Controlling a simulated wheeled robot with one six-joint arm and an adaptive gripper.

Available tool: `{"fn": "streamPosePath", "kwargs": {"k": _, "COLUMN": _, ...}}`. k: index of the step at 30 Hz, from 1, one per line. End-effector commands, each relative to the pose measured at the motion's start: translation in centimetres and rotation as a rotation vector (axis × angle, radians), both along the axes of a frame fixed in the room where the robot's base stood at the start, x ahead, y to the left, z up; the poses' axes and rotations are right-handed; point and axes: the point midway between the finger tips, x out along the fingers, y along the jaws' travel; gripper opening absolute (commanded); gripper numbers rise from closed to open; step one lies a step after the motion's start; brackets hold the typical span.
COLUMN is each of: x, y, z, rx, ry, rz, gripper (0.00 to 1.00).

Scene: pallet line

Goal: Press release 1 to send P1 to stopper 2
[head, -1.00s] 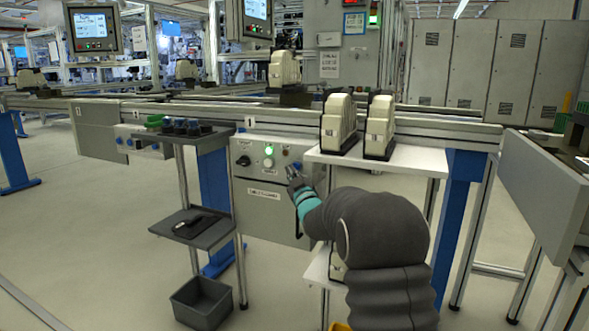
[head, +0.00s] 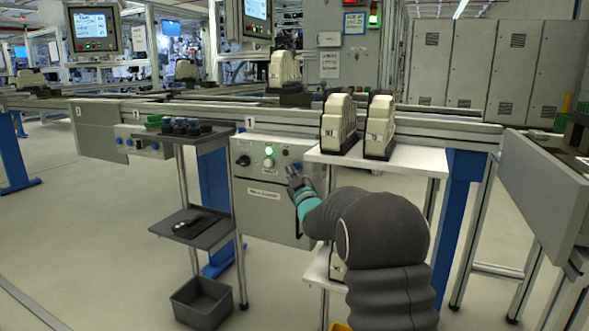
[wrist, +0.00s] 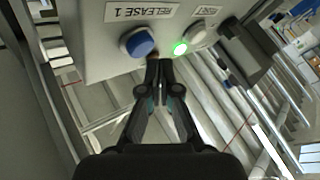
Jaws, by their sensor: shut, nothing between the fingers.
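The blue round button under the label "RELEASE 1" (wrist: 137,43) sits on the light grey control box (head: 265,215), at the upper left of the wrist view. My gripper (wrist: 159,68) is shut and empty. Its fingertips are close to the box face, just right of and below the blue button; I cannot tell whether they touch anything. In the head view my gripper (head: 292,172) is at the right side of the box front. A dark pallet (head: 290,99) carrying cream parts (head: 284,70) stands on the conveyor behind; I cannot read whether it is P1.
A green lamp (wrist: 180,48) glows beside a white button (wrist: 196,37). A black knob (head: 243,160) is on the box's left. A white shelf (head: 400,160) with cream parts (head: 379,127) stands right of the box. A grey side table (head: 190,228) and bin (head: 201,302) are left.

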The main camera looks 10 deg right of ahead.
Motion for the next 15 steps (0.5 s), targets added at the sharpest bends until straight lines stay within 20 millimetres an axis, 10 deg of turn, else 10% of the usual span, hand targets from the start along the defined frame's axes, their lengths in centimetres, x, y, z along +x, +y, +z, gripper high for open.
{"fn": "streamPosePath", "kwargs": {"k": 15, "x": 0.59, "y": -0.55, "z": 0.01, "rx": 0.0, "ry": 0.0, "rz": 0.0, "gripper": 0.0}}
